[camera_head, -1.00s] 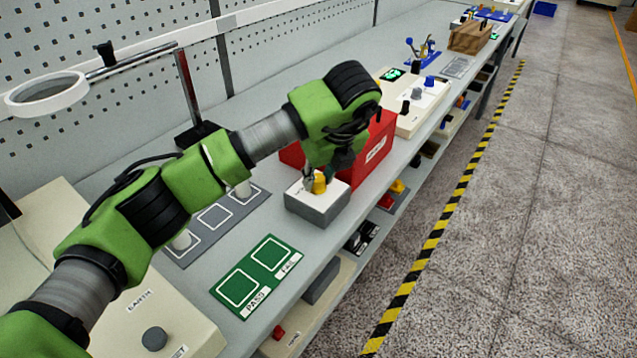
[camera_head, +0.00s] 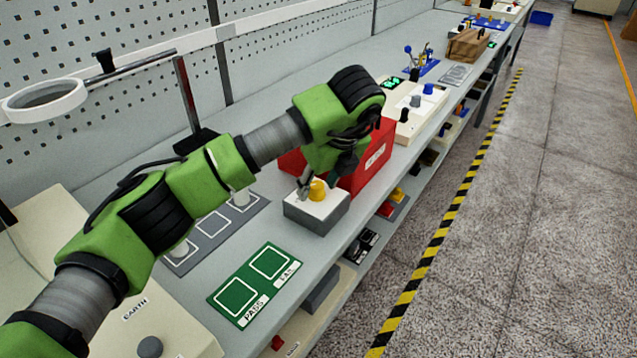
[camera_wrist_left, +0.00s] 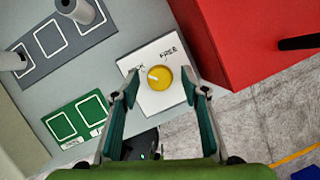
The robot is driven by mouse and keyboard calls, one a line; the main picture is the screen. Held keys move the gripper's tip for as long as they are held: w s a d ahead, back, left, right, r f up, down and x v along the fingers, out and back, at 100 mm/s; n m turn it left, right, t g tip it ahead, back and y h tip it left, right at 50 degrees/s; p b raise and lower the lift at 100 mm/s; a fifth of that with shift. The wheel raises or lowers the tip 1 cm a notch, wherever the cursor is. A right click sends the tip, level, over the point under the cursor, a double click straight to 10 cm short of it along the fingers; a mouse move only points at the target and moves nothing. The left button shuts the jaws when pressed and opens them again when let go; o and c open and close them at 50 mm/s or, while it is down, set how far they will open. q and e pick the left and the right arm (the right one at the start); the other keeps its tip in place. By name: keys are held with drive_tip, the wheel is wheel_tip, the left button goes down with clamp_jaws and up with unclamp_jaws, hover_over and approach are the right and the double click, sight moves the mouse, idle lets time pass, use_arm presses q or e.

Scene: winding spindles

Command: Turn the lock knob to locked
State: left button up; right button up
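The yellow lock knob (camera_head: 317,191) sits on the white top of a grey box (camera_head: 318,216) on the bench. In the left wrist view the knob (camera_wrist_left: 160,78) shows a pale mark on its left side, towards a partly hidden label ending in "CK"; the "FREE" label is at its upper right. My left gripper (camera_head: 319,184) is open above the box, its fingers spread to either side of the knob. In the wrist view a gap shows between each finger and the knob. My right gripper is not in view.
A red box (camera_head: 376,160) stands close behind the grey box. A green PASS/FAIL mat (camera_head: 238,300) and a grey mat with pale cylinders (camera_head: 213,226) lie nearer. A magnifier ring (camera_head: 45,98) rises at left. The bench front edge is close by.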

use_arm(q)
drive_tip(key=shift+r, duration=0.1)
drive_tip(key=v, duration=1.1)
drive_tip(key=shift+s+r, duration=0.15)
drive_tip(key=shift+r, duration=0.2)
drive_tip(key=shift+d+f, duration=0.1)
